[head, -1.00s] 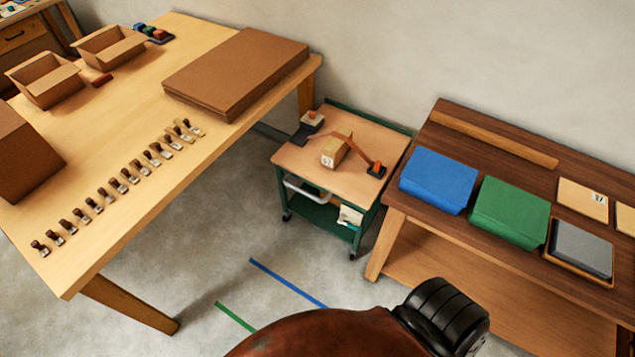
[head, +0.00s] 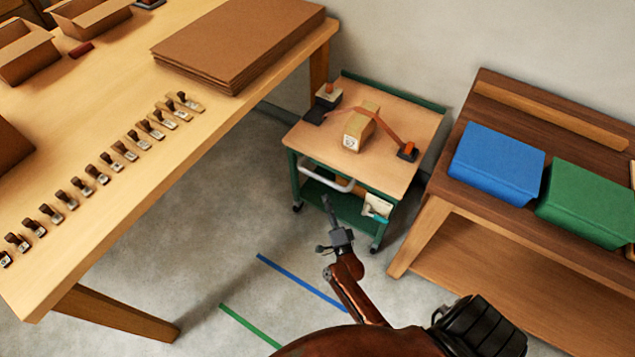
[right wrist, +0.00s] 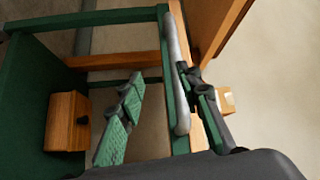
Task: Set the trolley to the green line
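The trolley (head: 400,172) has a green frame and a wooden top, and stands between the two benches. Its grey handle (head: 328,178) is on the near side and also shows in the right wrist view (right wrist: 178,75). My right gripper (head: 328,203) is just in front of the handle. In the right wrist view its fingers (right wrist: 162,100) are apart, with the handle bar between them in the picture; contact cannot be told. My left gripper is out of view.
A strapped block (head: 360,127) rests on the trolley top. A light workbench (head: 130,215) with stamps and cardboard stands left, its leg (head: 120,312) near the green line. A dark bench (head: 505,98) with blue and green stacks stands close right. Floor before the trolley is clear.

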